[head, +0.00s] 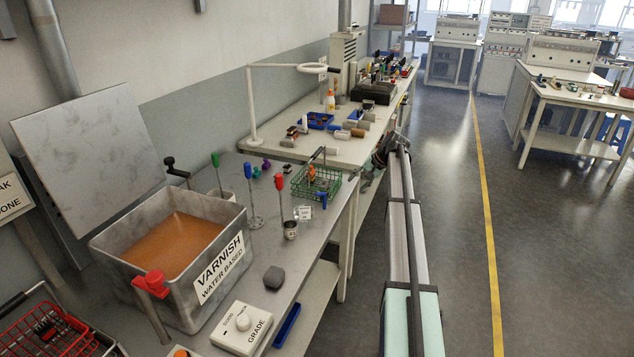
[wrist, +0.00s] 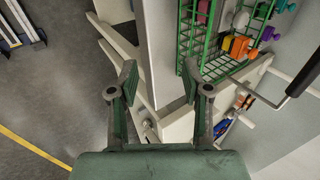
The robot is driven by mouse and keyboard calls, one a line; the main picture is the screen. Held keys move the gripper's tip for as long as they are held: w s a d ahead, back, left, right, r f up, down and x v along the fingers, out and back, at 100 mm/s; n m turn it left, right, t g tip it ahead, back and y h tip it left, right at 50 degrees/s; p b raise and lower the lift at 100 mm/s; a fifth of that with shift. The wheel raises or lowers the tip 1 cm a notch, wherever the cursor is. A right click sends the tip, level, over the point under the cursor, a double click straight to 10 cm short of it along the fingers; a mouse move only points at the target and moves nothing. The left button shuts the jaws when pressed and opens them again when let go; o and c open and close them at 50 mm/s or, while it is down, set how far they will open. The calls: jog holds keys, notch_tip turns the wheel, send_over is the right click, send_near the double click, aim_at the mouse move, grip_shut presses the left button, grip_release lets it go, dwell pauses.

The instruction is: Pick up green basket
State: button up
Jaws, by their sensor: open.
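The green basket (head: 299,188) is a wire basket on the near grey bench in the head view, close to its right edge. In the wrist view the basket (wrist: 187,38) is at the top, right of centre, beyond my right fingertip and partly cut off by the frame. My gripper (wrist: 158,82) is open, its two fingers apart with nothing between them. The basket is not between the fingers. In the head view my arm is right of the bench, and the fingers are hard to make out.
A varnish tank (head: 122,245) stands left on the bench. A black handle bar (wrist: 303,75) sticks in at right in the wrist view. Right floor is open.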

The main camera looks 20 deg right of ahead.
jog(key=p, duration=0.1)
send_near(318, 151)
jog(key=d+v, duration=0.1)
jog(key=v, duration=0.5)
jog(key=p+x, duration=0.1)
jog(key=x, duration=0.3)
jog(key=p+x, duration=0.1)
jog(key=x, duration=0.3)
jog(key=a+p+x, duration=0.1)
jog(key=x, duration=0.3)
jog(key=shift+s+r, duration=0.1)
jog(key=shift+s, duration=0.15)
jog(key=shift+p+x, duration=1.25)
jog(key=shift+x, duration=1.4)
jog(key=shift+r, duration=0.1)
grip_shut()
